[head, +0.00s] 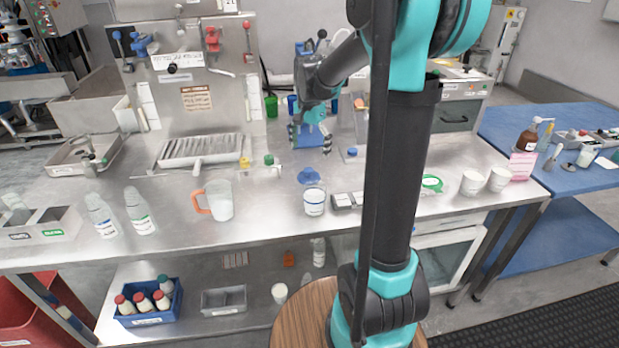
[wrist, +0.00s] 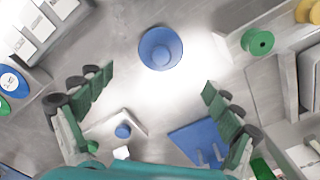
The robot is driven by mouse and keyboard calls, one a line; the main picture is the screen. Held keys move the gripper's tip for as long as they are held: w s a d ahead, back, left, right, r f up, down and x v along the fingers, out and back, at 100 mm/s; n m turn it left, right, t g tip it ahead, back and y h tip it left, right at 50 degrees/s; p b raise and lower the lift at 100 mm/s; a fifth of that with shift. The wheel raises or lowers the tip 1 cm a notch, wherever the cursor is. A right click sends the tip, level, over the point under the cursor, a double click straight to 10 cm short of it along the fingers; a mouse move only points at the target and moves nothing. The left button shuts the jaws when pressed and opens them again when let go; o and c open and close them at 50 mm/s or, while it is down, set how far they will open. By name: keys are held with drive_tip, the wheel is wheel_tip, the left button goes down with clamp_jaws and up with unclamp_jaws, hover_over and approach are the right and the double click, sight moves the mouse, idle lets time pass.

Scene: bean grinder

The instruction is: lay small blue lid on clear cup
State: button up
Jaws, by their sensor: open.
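The small blue lid (head: 311,175) lies on the steel bench, just behind the clear cup in the head view. In the wrist view the lid (wrist: 160,48) shows as a blue disc with a raised middle, ahead of my fingertips. The clear cup (head: 314,203) stands upright on the bench with a blue-marked label; I do not make it out in the wrist view. My gripper (head: 312,143) points down above the bench, behind the lid. In the wrist view my gripper (wrist: 158,80) has its fingers wide apart with nothing between them.
A scale (head: 346,200) stands right of the cup, and an orange-handled jug (head: 217,201) stands to the left. A green spool-shaped item (head: 269,160) and a yellow one (head: 244,163) stand left of the lid. White cups (head: 473,183) stand farther right. Bare steel surrounds the lid.

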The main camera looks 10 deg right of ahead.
sight(309, 169)
drive_tip(key=shift+s+a+f, duration=0.1)
drive_tip(key=shift+a+f, duration=0.05)
drive_tip(key=shift+f, duration=4.05)
drive_tip(key=c, duration=1.1)
